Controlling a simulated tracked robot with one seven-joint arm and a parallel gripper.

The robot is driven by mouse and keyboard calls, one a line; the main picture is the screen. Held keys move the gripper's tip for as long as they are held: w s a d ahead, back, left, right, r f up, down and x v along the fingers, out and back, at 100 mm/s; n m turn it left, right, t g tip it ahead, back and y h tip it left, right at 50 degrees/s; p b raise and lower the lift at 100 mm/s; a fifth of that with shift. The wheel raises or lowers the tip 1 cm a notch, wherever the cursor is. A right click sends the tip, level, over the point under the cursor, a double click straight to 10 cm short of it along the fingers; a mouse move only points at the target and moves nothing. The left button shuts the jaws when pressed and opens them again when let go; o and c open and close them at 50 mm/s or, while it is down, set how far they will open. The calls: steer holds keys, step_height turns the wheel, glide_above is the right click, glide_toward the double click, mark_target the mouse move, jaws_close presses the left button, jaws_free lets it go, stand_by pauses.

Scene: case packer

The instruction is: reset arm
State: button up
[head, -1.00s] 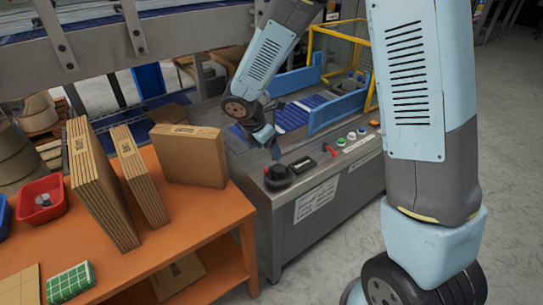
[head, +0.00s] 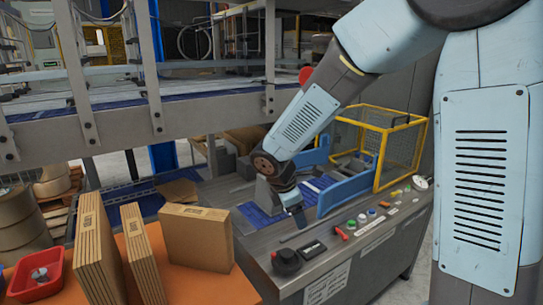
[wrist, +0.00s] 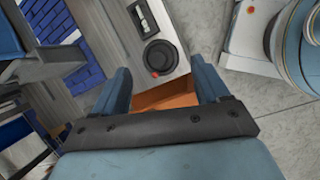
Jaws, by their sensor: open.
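My arm reaches from the right side of the head view over the grey machine's control panel (head: 375,240). My gripper (head: 299,217) hangs above the machine deck near the blue roller strip, small and partly hidden by the wrist. In the wrist view my gripper (wrist: 163,92) shows two blue fingers spread wide apart, with nothing between them. Below the fingers are the panel's edge, a strip of orange table and the floor. A round black knob (wrist: 160,55) on the panel lies just past the fingers.
An orange table (head: 205,287) at lower left holds flat cardboard cartons (head: 198,238) and a red bin (head: 40,273). A yellow-framed guard cage (head: 385,150) and blue side rails (head: 345,188) stand on the machine. A conveyor frame (head: 200,108) crosses behind.

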steer(key=s+d+r+m+y, duration=0.1)
steer(key=s+d+r+m, duration=0.7)
steer(key=d+r+m, duration=0.3)
steer(key=s+d+r+m+t+y, duration=0.1)
steer(key=s+d+r+m, duration=0.2)
steer(key=s+m, duration=0.2)
steer(key=s+d+r+m+t+y, duration=0.1)
steer(key=s+d+r+m, duration=0.2)
steer(key=s+m, duration=0.2)
steer(key=s, duration=0.2)
steer(key=shift+s+t+y, duration=0.3)
steer(key=shift+r, duration=0.1)
steer(key=shift+c, duration=0.3)
stand_by(0.7)
